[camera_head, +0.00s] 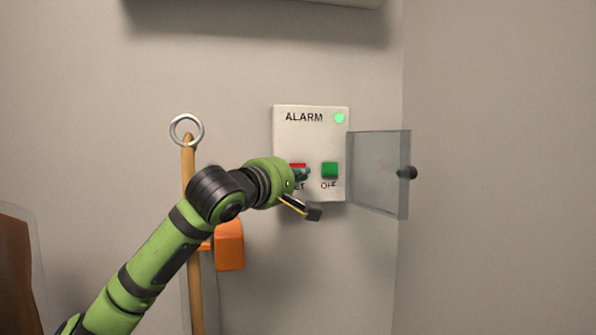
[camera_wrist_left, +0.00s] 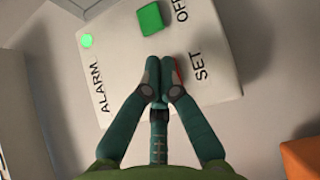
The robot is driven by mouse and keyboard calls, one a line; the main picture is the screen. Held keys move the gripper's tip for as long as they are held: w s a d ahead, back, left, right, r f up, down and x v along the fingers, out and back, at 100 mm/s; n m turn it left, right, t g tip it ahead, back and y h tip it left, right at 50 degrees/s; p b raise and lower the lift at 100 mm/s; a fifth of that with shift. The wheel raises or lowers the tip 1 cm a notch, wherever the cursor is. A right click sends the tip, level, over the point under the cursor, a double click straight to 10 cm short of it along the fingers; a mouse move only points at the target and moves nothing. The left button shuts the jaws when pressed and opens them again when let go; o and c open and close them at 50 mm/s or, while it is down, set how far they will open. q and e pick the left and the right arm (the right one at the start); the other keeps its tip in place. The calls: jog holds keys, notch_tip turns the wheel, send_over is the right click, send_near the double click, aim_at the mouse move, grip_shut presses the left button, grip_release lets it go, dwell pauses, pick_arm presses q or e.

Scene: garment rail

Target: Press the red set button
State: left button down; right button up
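The white alarm box (camera_head: 311,140) hangs on the wall, marked ALARM, SET and OFF. Its red set button (camera_head: 297,165) is partly hidden behind my left gripper (camera_head: 303,174), with its upper edge showing. In the left wrist view my left gripper (camera_wrist_left: 163,85) has its fingers together, with nothing seen between them. Its tips are over the red set button (camera_wrist_left: 178,70), of which only a red sliver shows. I cannot tell whether they touch it. My right gripper is not in view.
A green OFF button (camera_head: 330,170) sits right of the red one, and a green lamp (camera_head: 339,118) is lit above. The clear cover (camera_head: 378,172) stands open to the right. A wooden pole with a ring (camera_head: 188,160) and an orange object (camera_head: 229,245) are at the left.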

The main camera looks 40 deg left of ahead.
pick_arm(q)
jog(key=shift+w+a, duration=0.15)
dwell(0.4)
jog(key=shift+w+a, duration=0.15)
jog(key=shift+a, duration=0.05)
jog(key=shift+w+a, duration=0.25)
jog(key=shift+a, duration=0.05)
dwell(0.8)
dwell(0.3)
jog(key=shift+s+d, duration=0.5)
jog(key=shift+d, duration=0.1)
jog(key=s+d+b, duration=0.1)
jog(key=s+d, duration=0.2)
jog(key=shift+s+d+b, duration=0.15)
jog(key=shift+d+b, duration=0.2)
jog(key=shift+d, duration=0.05)
